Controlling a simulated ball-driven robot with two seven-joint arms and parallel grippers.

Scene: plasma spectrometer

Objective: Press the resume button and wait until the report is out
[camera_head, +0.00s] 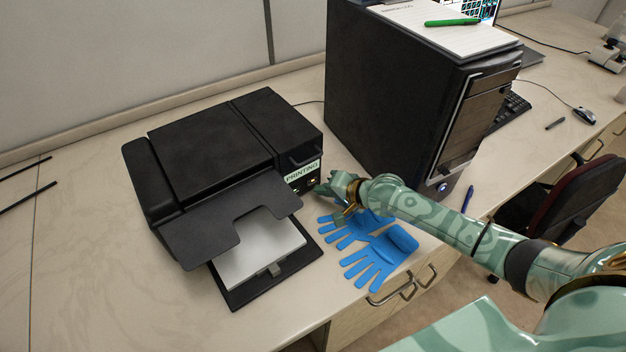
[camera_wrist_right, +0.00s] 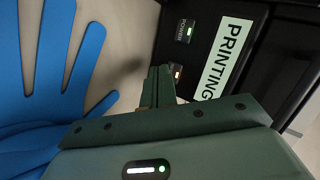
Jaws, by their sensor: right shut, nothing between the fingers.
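The black printer (camera_head: 210,140) stands on the bench. Its front label reads "PRINTING" (camera_head: 303,171), and the label also shows in the right wrist view (camera_wrist_right: 222,62). A green-lit button marked "POWER" (camera_wrist_right: 187,31) sits beside the label. An orange-lit button (camera_wrist_right: 177,72) is below it, partly hidden by my fingers. My right gripper (camera_head: 319,189) is shut and empty, its tips at or very close to this lower button; I cannot tell if they touch. White paper (camera_head: 258,248) lies in the lower tray. No sheet shows on the black upper output flap (camera_head: 225,215). My left gripper is out of view.
Blue gloves (camera_head: 375,255) lie on the bench under my right forearm. A black computer tower (camera_head: 385,95) stands right of the printer, with a paper pad (camera_head: 440,32) and green pen (camera_head: 452,22) on top. Bench left of the printer is mostly clear.

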